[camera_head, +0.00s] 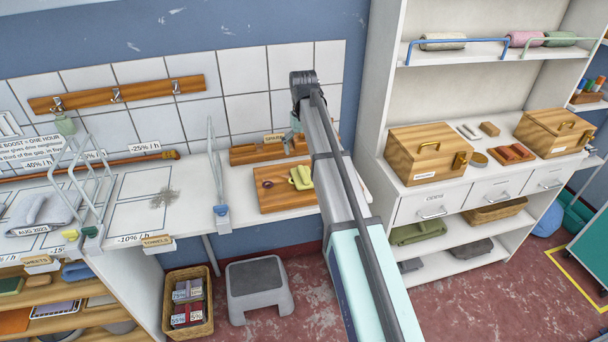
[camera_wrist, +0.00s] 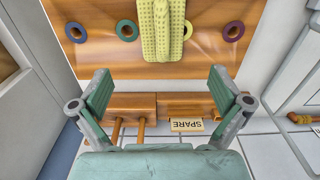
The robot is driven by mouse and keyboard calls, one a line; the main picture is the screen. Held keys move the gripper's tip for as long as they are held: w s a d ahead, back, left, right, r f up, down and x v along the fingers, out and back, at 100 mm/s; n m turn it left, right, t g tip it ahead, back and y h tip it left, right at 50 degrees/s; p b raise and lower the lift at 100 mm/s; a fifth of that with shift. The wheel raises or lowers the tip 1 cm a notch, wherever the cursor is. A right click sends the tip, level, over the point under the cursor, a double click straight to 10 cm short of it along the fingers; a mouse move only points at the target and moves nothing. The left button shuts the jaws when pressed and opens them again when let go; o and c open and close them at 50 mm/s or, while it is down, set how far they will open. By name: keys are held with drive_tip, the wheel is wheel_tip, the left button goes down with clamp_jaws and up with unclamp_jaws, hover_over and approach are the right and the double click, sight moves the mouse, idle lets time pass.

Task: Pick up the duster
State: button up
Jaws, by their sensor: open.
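A yellow textured cloth (camera_wrist: 163,28), which looks like the duster, lies draped on a wooden board (camera_wrist: 90,50) with coloured rings beside it in the wrist view. In the head view the yellow cloth (camera_head: 301,177) lies on the same board (camera_head: 280,200) on the white counter, partly beside my arm. My gripper (camera_wrist: 160,85) is open and empty. Its two green-padded fingers are spread wide, and the cloth appears beyond them, near the top of the wrist view, apart from them. In the head view my arm mostly hides the gripper.
A wooden block with a SPARE label (camera_wrist: 187,125) and wooden pegs stand at the back of the counter by the tiled wall. A blue-white upright stand (camera_head: 217,170) is left of the board. A white shelf unit (camera_head: 380,100) rises to the right. A grey step stool (camera_head: 257,285) is below.

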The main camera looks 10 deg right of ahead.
sight(302, 169)
wheel_tip(302, 169, down, 5)
drive_tip(key=shift+p, duration=0.6)
drive_tip(key=shift+w+a+f+p, duration=0.1)
drive_tip(key=shift+f+p, duration=0.55)
drive_tip(key=shift+f, duration=0.7)
drive_tip(key=shift+w+a+f+p, duration=0.1)
drive_tip(key=shift+f+p, duration=0.55)
drive_tip(key=shift+f, duration=0.65)
drive_tip(key=c, duration=1.1)
